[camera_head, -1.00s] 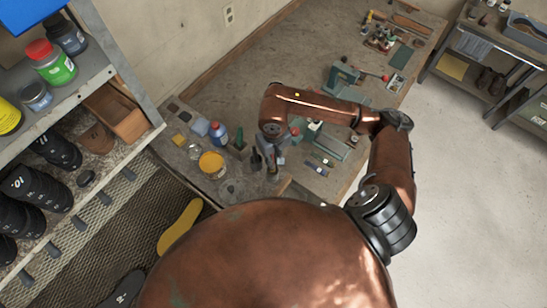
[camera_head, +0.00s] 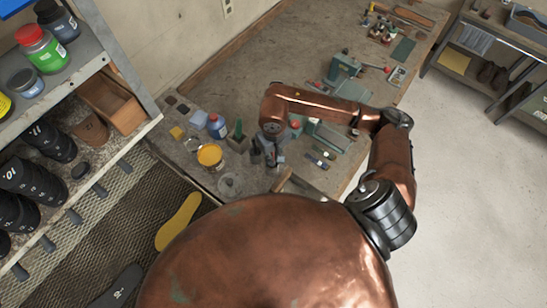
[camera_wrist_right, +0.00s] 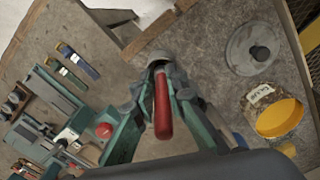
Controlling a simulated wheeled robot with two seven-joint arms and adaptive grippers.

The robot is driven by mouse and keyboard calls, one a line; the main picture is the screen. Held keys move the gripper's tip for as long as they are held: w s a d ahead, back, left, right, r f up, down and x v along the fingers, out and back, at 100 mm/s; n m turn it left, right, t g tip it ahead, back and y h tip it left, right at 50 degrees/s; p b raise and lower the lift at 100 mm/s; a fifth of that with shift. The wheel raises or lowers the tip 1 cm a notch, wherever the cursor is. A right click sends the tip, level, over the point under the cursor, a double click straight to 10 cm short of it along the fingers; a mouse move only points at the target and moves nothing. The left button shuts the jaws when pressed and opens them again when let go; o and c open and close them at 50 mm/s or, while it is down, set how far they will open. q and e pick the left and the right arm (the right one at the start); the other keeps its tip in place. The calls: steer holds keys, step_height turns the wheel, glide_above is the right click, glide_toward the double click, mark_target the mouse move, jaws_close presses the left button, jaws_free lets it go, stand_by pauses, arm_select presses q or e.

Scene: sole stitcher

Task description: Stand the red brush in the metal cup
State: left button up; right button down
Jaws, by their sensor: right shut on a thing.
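My right gripper (camera_head: 270,158) is over the near end of the workbench (camera_head: 250,60), beside the open yellow pot. In the right wrist view the gripper (camera_wrist_right: 160,78) is shut on the red brush (camera_wrist_right: 163,108). The brush's red handle shows between the fingers, and its far end is hidden by them. I cannot make out the metal cup with certainty; a grey rounded form shows at the fingertips, but I cannot tell if it is the cup or part of the gripper. My left gripper is not in view.
An open yellow pot (camera_head: 210,155) and a grey disc with a dark knob (camera_wrist_right: 252,48) stand close to the gripper. A blue bottle (camera_head: 217,126) is behind the pot. Green tools (camera_head: 343,70) crowd the right side. A shoe shelf (camera_head: 120,140) stands left.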

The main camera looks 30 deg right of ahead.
steer(key=c, duration=1.8)
jaws_free()
steer(key=shift+c, duration=0.2)
step_height(320, 180, up, 12)
steer(key=shift+s, duration=0.1)
